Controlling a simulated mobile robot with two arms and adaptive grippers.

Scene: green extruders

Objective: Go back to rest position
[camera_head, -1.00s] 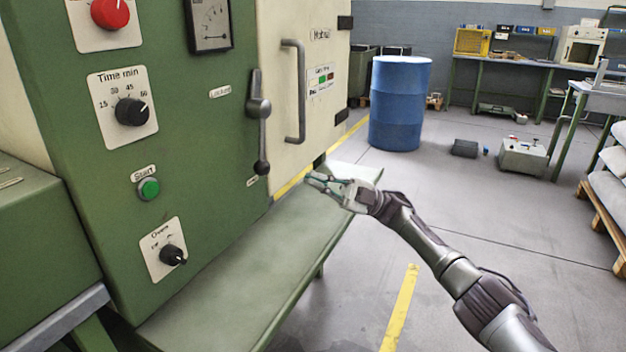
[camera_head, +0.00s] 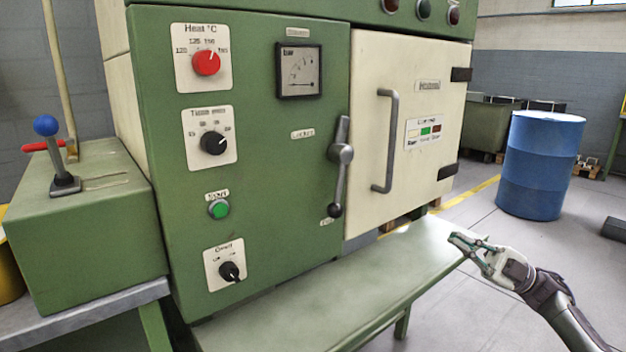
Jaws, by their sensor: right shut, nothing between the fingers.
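My right gripper (camera_head: 461,240) is at the lower right of the head view, by the right end of the green bench top (camera_head: 350,290). It is shut and empty, clear of the machine's door handle. Its arm comes in from the lower right corner. The green machine (camera_head: 270,170) fills the middle, with its cream door (camera_head: 420,140) closed against the frame. The door's grey handle (camera_head: 386,140) and the black-knobbed lever (camera_head: 341,165) beside it are both upright. My left gripper is not in view.
A blue barrel (camera_head: 540,165) stands on the floor at the right. A green box with a blue-knobbed lever (camera_head: 60,155) stands at the left. The bench top under the machine is bare. Open floor (camera_head: 480,215) lies between bench and barrel.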

